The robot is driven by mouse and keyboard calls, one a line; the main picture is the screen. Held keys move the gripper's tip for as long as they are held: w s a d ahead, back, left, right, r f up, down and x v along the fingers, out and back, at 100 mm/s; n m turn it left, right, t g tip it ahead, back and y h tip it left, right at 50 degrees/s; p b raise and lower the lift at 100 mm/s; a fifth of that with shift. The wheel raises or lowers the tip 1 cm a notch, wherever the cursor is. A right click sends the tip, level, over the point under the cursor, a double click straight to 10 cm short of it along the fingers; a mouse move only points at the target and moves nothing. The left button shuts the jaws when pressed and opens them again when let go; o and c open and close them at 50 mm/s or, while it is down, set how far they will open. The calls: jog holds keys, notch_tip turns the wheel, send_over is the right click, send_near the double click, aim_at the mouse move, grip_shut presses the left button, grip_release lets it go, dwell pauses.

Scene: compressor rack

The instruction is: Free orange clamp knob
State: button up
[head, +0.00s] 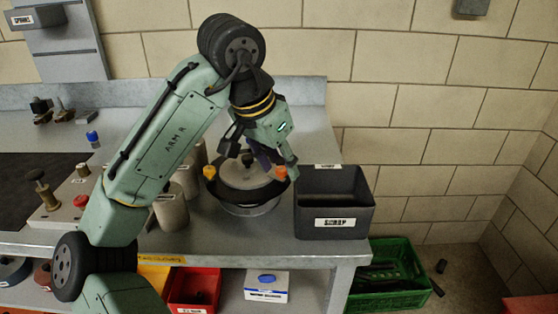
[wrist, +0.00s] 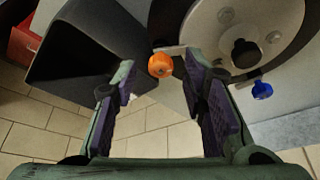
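The orange clamp knob (head: 281,173) sits on the right rim of a round grey-lidded unit (head: 240,178) with a black ring, on the bench. In the wrist view the orange knob (wrist: 160,65) appears between and just beyond the fingertips, with no contact visible. My gripper (head: 264,163) is over the right side of the unit. Its fingers (wrist: 157,85) are spread apart and nothing is held. A yellow knob (head: 209,172) is on the left rim and a black knob (wrist: 245,52) is at the lid's centre. A blue knob (wrist: 262,90) shows beside the rim.
A black open bin (head: 334,221) with a label stands close to the right of the unit. Grey cylinders (head: 171,212) stand to its left. A brick wall is behind. A green crate (head: 390,292) is on the floor at right.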

grip_shut()
jog(key=shift+n, duration=0.3)
dwell(0.3)
jog(key=n+p, duration=0.1)
jog(key=n+y+p, duration=0.1)
jog(key=n+p, duration=0.1)
jog(key=shift+s+d+r+t, duration=0.1)
jog(key=shift+r+t, duration=0.1)
jog(key=shift+t, duration=0.2)
jog(key=n+y+p, duration=0.2)
jog(key=n+p, duration=0.2)
jog(key=n, duration=0.1)
jog(key=shift+d+n, duration=0.15)
jog(key=shift+n, duration=0.25)
jog(key=n+y+p, duration=0.2)
jog(key=n, duration=0.2)
jog(key=shift+d+n+p, duration=0.15)
jog(key=shift+n+p, duration=0.15)
jog(key=shift+p, duration=0.1)
jog(key=shift+d+f+n+g+y+p, duration=0.15)
jog(key=shift+n+g+y, duration=0.15)
jog(key=shift+n, duration=0.65)
jog(key=shift+a+f+n+g+y+p, duration=0.15)
jog(key=shift+n+g+y, duration=0.15)
jog(key=shift+n, duration=0.65)
jog(key=shift+d+r, duration=0.1)
